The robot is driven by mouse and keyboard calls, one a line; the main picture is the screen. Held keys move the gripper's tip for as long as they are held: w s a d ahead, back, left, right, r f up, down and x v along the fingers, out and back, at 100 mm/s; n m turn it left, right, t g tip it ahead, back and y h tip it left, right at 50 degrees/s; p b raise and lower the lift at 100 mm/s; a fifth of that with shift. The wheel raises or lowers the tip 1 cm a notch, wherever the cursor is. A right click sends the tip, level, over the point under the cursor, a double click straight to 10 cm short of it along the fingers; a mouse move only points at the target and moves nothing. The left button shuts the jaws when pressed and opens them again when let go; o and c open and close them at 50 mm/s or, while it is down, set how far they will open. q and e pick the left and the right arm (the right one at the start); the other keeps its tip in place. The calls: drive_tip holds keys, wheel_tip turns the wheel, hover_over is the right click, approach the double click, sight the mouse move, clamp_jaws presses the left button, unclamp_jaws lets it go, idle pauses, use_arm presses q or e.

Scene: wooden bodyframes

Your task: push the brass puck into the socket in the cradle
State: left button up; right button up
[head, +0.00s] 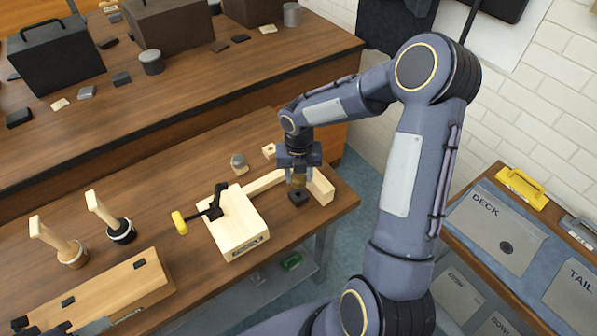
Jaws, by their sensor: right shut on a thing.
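The brass puck (299,182) is between the fingers of my right gripper (299,176), which is shut on it and points straight down. A small black socket piece (298,197) lies directly below the puck. I cannot tell whether the puck touches it. The socket sits beside pale wooden rails (320,188) that look like part of the cradle, next to a pale wooden block (238,224) with a black lever.
Two wooden-handled tools (110,217) and a long wooden beam (100,291) are on the left. A small grey cylinder (238,161) stands behind the block. The floor is right of the table edge.

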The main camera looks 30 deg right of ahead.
sight(299, 187)
drive_tip(key=shift+f+b, duration=0.55)
drive_tip(key=shift+f, duration=0.6)
drive_tip(key=shift+p, duration=0.4)
idle(0.8)
drive_tip(key=shift+f+b, duration=1.05)
drive_tip(key=shift+f, duration=0.6)
drive_tip(key=o, duration=1.2)
wheel_tip(299, 187, up, 8)
drive_tip(key=shift+f, duration=0.1)
